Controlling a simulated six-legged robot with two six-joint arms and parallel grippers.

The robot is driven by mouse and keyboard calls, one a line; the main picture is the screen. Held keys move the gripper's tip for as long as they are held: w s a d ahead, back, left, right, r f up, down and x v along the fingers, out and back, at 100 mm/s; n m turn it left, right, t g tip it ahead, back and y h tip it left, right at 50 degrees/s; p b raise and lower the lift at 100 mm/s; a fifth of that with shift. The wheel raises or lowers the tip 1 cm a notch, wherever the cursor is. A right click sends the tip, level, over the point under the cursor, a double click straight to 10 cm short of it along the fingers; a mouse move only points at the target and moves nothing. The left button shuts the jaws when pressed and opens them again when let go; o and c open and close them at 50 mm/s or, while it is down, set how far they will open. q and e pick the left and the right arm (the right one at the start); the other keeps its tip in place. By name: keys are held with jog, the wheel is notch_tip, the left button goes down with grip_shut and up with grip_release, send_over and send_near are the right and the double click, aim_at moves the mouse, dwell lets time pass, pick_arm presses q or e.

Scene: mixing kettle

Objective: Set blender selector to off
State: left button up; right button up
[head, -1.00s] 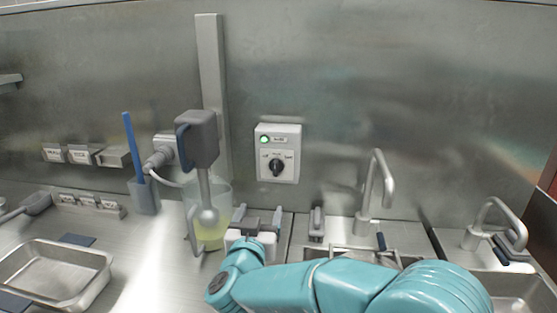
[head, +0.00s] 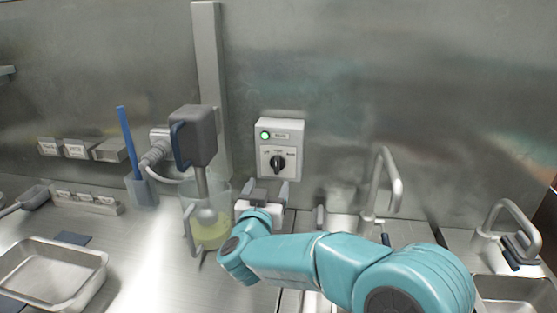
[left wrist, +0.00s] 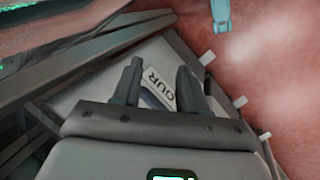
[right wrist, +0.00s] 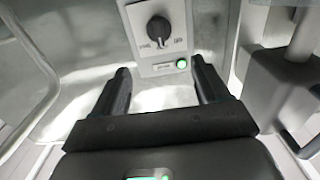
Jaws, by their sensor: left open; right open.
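The selector box is a white wall panel (head: 281,136) with a lit green lamp (head: 265,135) and a black rotary knob (head: 277,162). The knob's pointer looks close to upright; its labels are too small to read. My right gripper (head: 268,188) is below the box, pointing up toward the wall, open and empty. In the right wrist view the knob (right wrist: 158,29) and green lamp (right wrist: 182,64) appear upside down beyond the open fingers (right wrist: 160,85), with a gap between. My left gripper (left wrist: 157,80) shows only in its wrist view, open, near a panel with dark lettering.
A blender (head: 195,135) with a grey head stands over a clear jug (head: 212,232) of yellow liquid, left of my right gripper. Taps (head: 385,185) and sinks are at the right. A steel tray (head: 52,272) lies at the front left.

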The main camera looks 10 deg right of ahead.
aim_at(274, 162)
jog(key=p+x, duration=0.3)
jog(key=x, duration=0.7)
jog(key=shift+w+r+p, duration=0.1)
jog(key=shift+w+p, duration=0.1)
jog(key=shift+p, duration=0.1)
grip_shut()
jog(key=n+p, duration=0.3)
jog(key=p, duration=0.2)
jog(key=n+p, duration=0.4)
jog(key=p, duration=0.1)
jog(key=shift+w+a+r, duration=0.2)
jog(key=shift+a, duration=0.05)
jog(key=shift+a+f+n+p, duration=0.1)
jog(key=shift+f+n+p, duration=0.1)
jog(key=shift+n+p, duration=0.5)
jog(key=c, duration=0.8)
grip_release()
jog(key=shift+f+b, duration=0.3)
jog(key=shift+b, duration=0.2)
jog(key=shift+o, duration=1.2)
